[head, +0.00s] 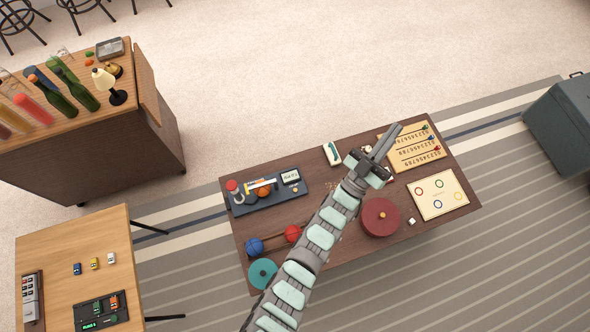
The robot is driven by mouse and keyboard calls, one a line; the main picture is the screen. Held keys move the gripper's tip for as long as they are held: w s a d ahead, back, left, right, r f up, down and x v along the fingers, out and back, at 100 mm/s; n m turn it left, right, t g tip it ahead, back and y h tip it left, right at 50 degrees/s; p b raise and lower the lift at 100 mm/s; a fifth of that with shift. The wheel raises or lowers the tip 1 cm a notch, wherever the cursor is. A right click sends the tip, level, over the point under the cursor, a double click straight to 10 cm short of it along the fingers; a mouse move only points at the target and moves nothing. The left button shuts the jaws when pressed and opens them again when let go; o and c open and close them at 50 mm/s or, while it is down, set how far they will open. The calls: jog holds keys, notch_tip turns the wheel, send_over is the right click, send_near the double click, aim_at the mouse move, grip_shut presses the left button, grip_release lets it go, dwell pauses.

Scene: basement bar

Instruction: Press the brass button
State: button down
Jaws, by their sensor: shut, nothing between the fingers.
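My gripper (395,130) is shut and empty. It points to the upper right over the dark wooden table (345,268), close to the tan number board. A round dark red box (375,228) with a small brass-coloured knob (382,215) on top sits below the gripper in the picture. A dark blue device (240,208) at the table's left has a small brass-coloured spot (295,190) near its right end. A brass-coloured bell (114,69) stands on the bar counter. I cannot tell which of these is the brass button. My arm hides part of the table's middle.
The tan number board (415,152) and a cream board with coloured rings (438,194) fill the table's right side. A blue ball (254,246), red ball (292,234) and teal disc (262,272) lie left of my arm. Bottles and a lamp (104,80) crowd the bar.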

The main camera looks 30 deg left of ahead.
jog(key=w+a+f+n+g+y+b, duration=0.35)
jog(key=w+a+f, duration=0.25)
jog(key=w+f, duration=0.25)
jog(key=w+a+f+n+g+y+b, duration=0.2)
jog(key=w+a+f+g+b, duration=0.15)
jog(key=w+a+f, duration=0.5)
jog(key=a+f+n+g+y+b, duration=0.4)
jog(key=a+f+n+g+b, duration=0.4)
jog(key=a+f, duration=0.9)
jog(key=s+a+f+n+g+h+b, duration=0.1)
jog(key=s+a+f+n+g+b, duration=0.2)
jog(key=s+f+n+g+b, duration=0.55)
jog(key=s+d+f+n+g+h+b, duration=0.1)
jog(key=s+d+f+n+h+b, duration=0.4)
jog(key=s+d+f, duration=0.4)
jog(key=s+n, duration=0.1)
jog(key=s, duration=0.2)
jog(key=shift+s+d+f+g, duration=0.2)
jog(key=shift+s+d+g, duration=0.15)
jog(key=shift+s+d, duration=0.05)
